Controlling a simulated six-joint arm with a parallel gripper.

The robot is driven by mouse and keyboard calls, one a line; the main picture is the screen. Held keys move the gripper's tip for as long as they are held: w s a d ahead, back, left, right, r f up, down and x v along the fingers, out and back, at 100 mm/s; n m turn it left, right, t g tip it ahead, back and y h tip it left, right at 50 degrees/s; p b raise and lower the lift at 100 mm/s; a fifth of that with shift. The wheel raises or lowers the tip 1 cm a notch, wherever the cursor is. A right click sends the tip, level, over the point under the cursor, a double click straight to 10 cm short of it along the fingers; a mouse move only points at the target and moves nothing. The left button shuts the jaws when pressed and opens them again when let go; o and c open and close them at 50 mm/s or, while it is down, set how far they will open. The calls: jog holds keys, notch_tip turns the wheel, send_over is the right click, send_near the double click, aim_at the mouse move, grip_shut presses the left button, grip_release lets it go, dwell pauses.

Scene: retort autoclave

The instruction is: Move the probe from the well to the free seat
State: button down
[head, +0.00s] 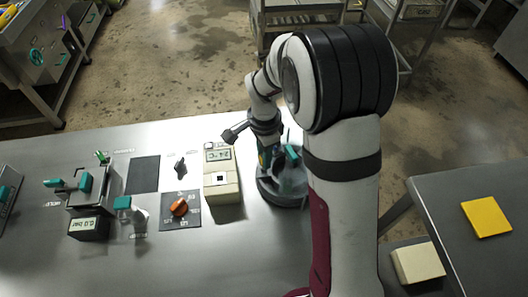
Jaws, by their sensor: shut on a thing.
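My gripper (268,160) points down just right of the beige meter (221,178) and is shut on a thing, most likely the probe. The held thing is mostly hidden by the gripper and wrist, so its tip and tilt cannot be made out. Below and beside the gripper is a round, glassy vessel with a dark base ring (276,197). A teal part (292,155) shows at its top, partly covered by my arm. I cannot tell from this view which opening is the well or which is the free seat.
Left of the meter are an orange knob (180,208), a black lever switch (180,166), a teal-capped fitting (123,203) and a pressure display (88,228) with teal-handled valves. A side table with a yellow pad (486,217) stands right.

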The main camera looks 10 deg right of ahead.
jog(key=shift+f, duration=0.4)
jog(key=shift+f, duration=0.1)
jog(key=shift+f, duration=0.65)
jog(key=shift+f, duration=0.35)
dwell(0.5)
jog(key=shift+f, duration=0.25)
jog(key=shift+f, duration=0.1)
dwell(0.3)
jog(key=shift+c, duration=1.1)
grip_release()
